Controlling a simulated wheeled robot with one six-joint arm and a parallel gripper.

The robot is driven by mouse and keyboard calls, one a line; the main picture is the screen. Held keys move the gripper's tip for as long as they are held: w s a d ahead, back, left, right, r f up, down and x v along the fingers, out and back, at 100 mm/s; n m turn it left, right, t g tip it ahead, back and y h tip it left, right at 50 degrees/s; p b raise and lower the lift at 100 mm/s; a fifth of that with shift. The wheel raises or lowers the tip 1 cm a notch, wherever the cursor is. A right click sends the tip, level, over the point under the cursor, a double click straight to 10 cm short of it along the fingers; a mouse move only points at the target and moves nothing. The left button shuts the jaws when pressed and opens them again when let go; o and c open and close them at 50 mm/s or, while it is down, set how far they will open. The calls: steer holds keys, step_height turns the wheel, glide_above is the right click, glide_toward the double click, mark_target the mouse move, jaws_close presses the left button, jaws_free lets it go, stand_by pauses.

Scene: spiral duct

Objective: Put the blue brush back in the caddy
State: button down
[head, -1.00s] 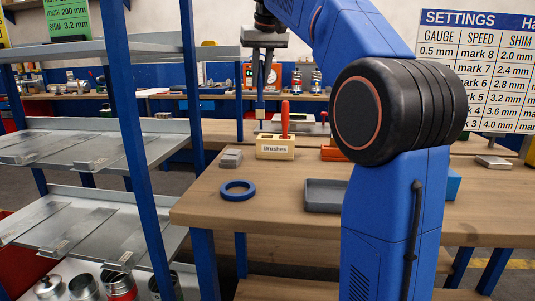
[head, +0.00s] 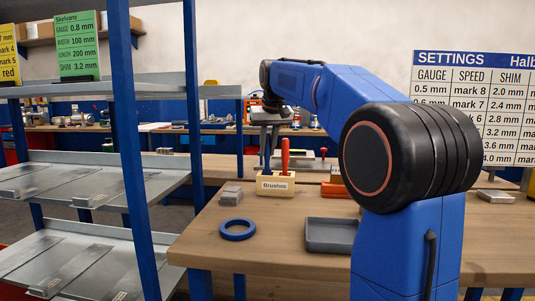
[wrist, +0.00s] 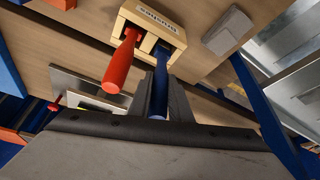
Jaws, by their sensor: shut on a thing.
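The wooden caddy (head: 276,188), labelled "Brushes", stands on the workbench. It also shows in the wrist view (wrist: 181,30). A red-handled brush (wrist: 122,62) stands in one compartment; its handle shows in the head view (head: 285,154). My gripper (wrist: 165,98) is shut on the blue brush (wrist: 160,78), which points down at the other compartment. In the wrist view the brush's far end meets that compartment's opening; how deep it sits is hidden. In the head view my gripper (head: 268,150) is just above the caddy, left of the red handle.
A blue ring (head: 237,230), a grey block (head: 231,196) and a dark grey tray (head: 330,235) lie on the bench near the caddy. An orange-red object (head: 335,190) is to its right. A blue-framed shelf rack (head: 128,150) stands at the left.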

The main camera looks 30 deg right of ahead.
steer(key=shift+f, duration=0.9)
steer(key=c, duration=1.6)
jaws_free()
steer(key=shift+c, duration=0.2)
steer(key=d+v, duration=0.1)
steer(key=v, duration=1.1)
steer(key=shift+a, duration=0.45)
steer(key=shift+s, duration=0.15)
